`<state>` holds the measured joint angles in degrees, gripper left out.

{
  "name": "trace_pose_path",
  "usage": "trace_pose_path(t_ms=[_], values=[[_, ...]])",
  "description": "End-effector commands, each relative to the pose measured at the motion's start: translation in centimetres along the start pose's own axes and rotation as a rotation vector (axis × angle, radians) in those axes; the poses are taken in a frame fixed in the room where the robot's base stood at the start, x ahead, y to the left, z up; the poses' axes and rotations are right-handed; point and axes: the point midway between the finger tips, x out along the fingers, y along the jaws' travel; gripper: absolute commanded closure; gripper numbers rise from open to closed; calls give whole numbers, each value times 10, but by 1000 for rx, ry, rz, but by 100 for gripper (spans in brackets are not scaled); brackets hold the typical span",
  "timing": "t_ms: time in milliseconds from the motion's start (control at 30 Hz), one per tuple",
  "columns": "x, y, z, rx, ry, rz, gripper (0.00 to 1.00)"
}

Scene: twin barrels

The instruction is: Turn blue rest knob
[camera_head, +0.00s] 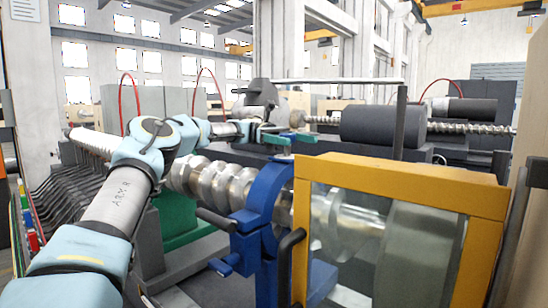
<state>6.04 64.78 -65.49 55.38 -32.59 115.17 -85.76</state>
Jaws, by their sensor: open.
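The blue rest (262,200) is a ring-shaped steady rest around the large silver screw (212,183), in the middle of the head view. A dark rod-shaped knob (215,221) sticks out of its left side. A second, blue knob (221,266) sits lower on the left. Which one is the task's knob, I cannot tell. My arm reaches in from the lower left, over the screw. My gripper (262,132) is small and far off, above and behind the top of the blue rest, apart from both left knobs. It is open; its fingertips are hard to make out beside green parts.
A yellow-framed glass guard (400,170) with a dark handle (290,265) covers the right front. A dark cylinder (382,126) on a thinner screw lies behind. A dark upright post (400,122) stands near the guard. The air left of the blue rest, below my arm, looks free.

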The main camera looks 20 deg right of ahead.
Motion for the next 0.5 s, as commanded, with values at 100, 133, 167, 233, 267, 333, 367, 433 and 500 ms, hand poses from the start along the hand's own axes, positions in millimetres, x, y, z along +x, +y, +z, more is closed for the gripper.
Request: trace_pose_path(t_ms=[100,133,167,233,267,333,367,433,500], values=[[0,0,0,0,0,1,19],[0,0,0,0,1,2,19],[0,0,0,-1,1,3,19],[0,0,0,-2,3,11,19],[0,0,1,-1,3,16,19],[0,1,0,-3,4,31,19],[1,1,1,-3,4,39,19],[0,2,0,-4,5,63,19],[0,2,0,-4,6,92,19]])
